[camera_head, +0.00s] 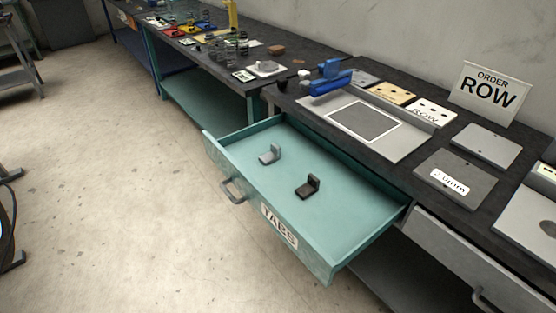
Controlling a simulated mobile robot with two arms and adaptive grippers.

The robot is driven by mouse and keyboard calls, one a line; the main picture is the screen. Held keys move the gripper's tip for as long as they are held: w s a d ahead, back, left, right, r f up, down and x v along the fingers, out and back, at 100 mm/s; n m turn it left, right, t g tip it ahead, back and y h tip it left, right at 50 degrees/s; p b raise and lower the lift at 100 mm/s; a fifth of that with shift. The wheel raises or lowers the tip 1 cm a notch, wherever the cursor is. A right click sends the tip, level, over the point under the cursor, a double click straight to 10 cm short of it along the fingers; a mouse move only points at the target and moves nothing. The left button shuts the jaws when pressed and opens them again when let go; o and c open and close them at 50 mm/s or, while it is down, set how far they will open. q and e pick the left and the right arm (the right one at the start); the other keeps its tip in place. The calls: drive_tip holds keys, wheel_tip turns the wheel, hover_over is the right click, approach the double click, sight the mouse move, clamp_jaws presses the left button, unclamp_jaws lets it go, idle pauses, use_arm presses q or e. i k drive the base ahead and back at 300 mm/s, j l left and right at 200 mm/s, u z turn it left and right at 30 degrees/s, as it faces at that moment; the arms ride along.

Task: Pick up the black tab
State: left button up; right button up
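The black tab (308,187) is a small dark L-shaped piece. It lies on the floor of an open teal drawer (345,223), right of the drawer's middle. A grey tab (270,155) of similar shape lies in the same drawer, further back and to the left, apart from the black one. The drawer front carries a "TABS" label (279,227) and a grey handle (233,190). Neither of my grippers shows in the head view.
The dark workbench (400,168) above the drawer holds a framed plate (362,121), a blue tool (329,80), grey plates and an "ORDER ROW" sign (489,91). A second bench (221,80) with small parts stands further left. Open floor (120,190) lies in front of the drawer.

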sight(305, 191)
drive_tip(key=z, duration=1.75)
drive_tip(key=u, duration=1.6)
drive_tip(key=l+u, duration=0.45)
drive_tip(key=k+l+u, duration=0.15)
drive_tip(key=l+u, duration=0.3)
drive_tip(key=k+l+u, duration=0.2)
drive_tip(key=u, duration=0.25)
drive_tip(key=l, duration=0.1)
